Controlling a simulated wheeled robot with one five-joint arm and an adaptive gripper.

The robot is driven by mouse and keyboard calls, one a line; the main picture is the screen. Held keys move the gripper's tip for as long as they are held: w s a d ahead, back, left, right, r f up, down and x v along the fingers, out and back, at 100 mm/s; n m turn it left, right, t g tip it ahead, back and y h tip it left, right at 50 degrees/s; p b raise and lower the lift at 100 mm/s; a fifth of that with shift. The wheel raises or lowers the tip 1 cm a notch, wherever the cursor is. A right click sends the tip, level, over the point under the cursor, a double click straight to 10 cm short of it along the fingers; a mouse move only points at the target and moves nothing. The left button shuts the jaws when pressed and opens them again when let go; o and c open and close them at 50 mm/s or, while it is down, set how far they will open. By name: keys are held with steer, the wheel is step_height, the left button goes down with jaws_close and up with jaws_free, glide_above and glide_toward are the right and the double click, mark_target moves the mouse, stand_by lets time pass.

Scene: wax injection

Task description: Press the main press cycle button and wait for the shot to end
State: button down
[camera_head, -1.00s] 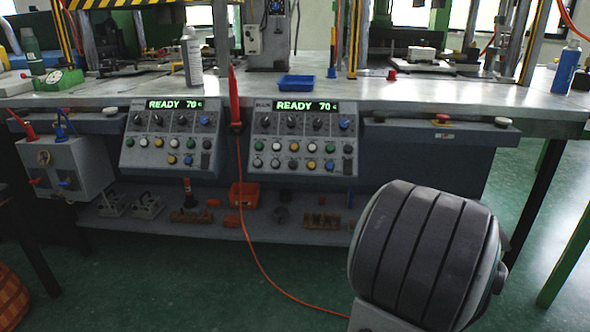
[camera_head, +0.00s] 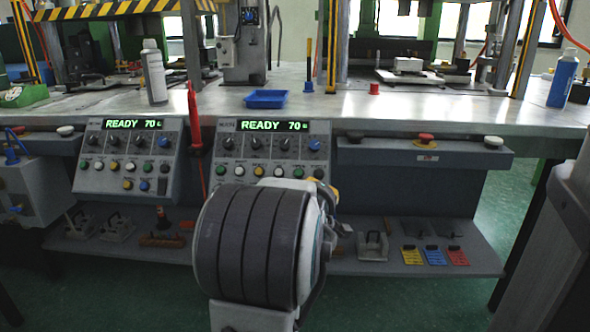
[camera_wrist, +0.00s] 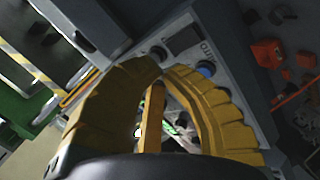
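Two grey control panels, left (camera_head: 131,157) and right (camera_head: 270,152), both read "READY 70". Each carries black knobs and rows of coloured buttons; their small labels are not legible, so I cannot tell which is the main press cycle button. My arm hides part of the right panel's lower rows. My gripper (camera_wrist: 163,72) is empty, its yellow fingertips together. In the wrist view it is over a panel with a blue button (camera_wrist: 206,68) beside the tips; contact cannot be told. In the head view only a bit of yellow finger shows at the right panel's lower right.
A red tool (camera_head: 194,121) hangs between the panels. A blue tray (camera_head: 266,99) and white bottle (camera_head: 154,72) stand on the bench. The lower shelf (camera_head: 400,266) holds fixtures and coloured cards.

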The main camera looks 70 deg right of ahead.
mark_target(319, 174)
step_height(319, 174, up, 8)
steer(key=n+t+h, duration=0.1)
steer(key=n+h, duration=0.3)
steer(key=n, duration=0.3)
steer(key=shift+w+d+r+n, duration=0.15)
steer(key=shift+w+d+n, duration=0.15)
steer(key=shift+w+d, duration=0.05)
steer(key=shift+w+d+f, duration=0.35)
steer(key=shift+d+f, duration=0.6)
steer(key=shift+d, duration=0.1)
steer(key=shift+w+d+f, duration=0.35)
steer(key=shift+d+f, duration=0.6)
steer(key=shift+d, duration=0.15)
steer(key=shift+w+d+f, duration=0.35)
steer(key=shift+d+f, duration=0.6)
steer(key=shift+d, duration=0.1)
steer(key=shift+d+f, duration=0.15)
steer(key=shift+w+d+f, duration=0.1)
steer(key=shift+d+f, duration=0.05)
